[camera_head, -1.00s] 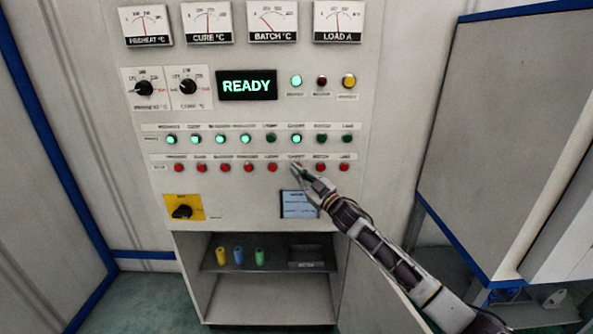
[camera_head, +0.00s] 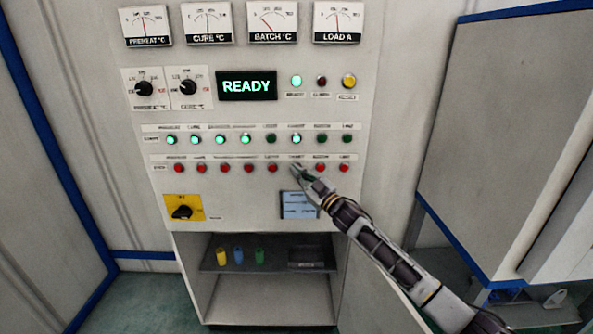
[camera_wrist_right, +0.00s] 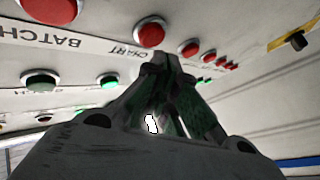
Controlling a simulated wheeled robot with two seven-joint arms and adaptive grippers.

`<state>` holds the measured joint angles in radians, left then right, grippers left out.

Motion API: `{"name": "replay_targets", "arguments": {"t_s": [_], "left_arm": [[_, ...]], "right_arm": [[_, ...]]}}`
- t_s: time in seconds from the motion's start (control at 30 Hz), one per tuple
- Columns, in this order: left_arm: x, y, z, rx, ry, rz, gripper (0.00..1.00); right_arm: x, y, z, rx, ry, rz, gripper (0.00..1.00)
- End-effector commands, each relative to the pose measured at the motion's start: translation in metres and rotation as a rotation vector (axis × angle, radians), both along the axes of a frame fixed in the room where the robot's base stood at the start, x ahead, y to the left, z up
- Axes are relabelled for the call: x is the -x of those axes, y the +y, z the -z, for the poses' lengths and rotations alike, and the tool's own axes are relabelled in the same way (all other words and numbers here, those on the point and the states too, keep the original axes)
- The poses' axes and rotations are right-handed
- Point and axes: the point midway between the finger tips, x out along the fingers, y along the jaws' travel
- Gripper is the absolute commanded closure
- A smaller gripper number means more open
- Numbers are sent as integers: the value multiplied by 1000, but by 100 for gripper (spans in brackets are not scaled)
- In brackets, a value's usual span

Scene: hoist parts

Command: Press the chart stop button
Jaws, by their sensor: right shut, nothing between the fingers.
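The chart stop button (camera_wrist_right: 150,32) is a red round button in the right wrist view, beside the printed CHART label (camera_wrist_right: 124,50). In the head view my right fingertips hide it, in the lower row of red buttons. My right gripper (camera_head: 297,168) is shut and empty, its tips right at that spot on the panel. In the wrist view the tips (camera_wrist_right: 160,62) lie just below the button; I cannot tell whether they touch it. The green chart button (camera_head: 296,139) above is lit. My left gripper is not in view.
Red neighbours stand close on both sides, one to the left (camera_head: 272,168) and one to the right (camera_head: 320,168). A yellow-plated switch (camera_head: 182,211) is lower left. The display (camera_head: 247,86) reads READY. A grey cabinet (camera_head: 500,130) stands at right.

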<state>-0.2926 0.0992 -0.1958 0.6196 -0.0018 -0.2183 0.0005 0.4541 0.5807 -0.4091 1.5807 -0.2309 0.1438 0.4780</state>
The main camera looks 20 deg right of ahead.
Motion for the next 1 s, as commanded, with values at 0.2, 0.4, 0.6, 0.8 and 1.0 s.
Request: {"name": "replay_targets", "arguments": {"t_s": [0.2,0.4,0.6,0.8,1.0], "left_arm": [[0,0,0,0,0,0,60],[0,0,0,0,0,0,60],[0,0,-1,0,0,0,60],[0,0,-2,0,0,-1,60],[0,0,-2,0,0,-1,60]], "right_arm": [[0,0,0,0,0,0,100],[0,0,0,0,0,0,100],[-2,-1,0,0,0,0,100],[-6,-2,-1,1,0,0,100],[-8,-2,-1,1,0,0,100]]}}
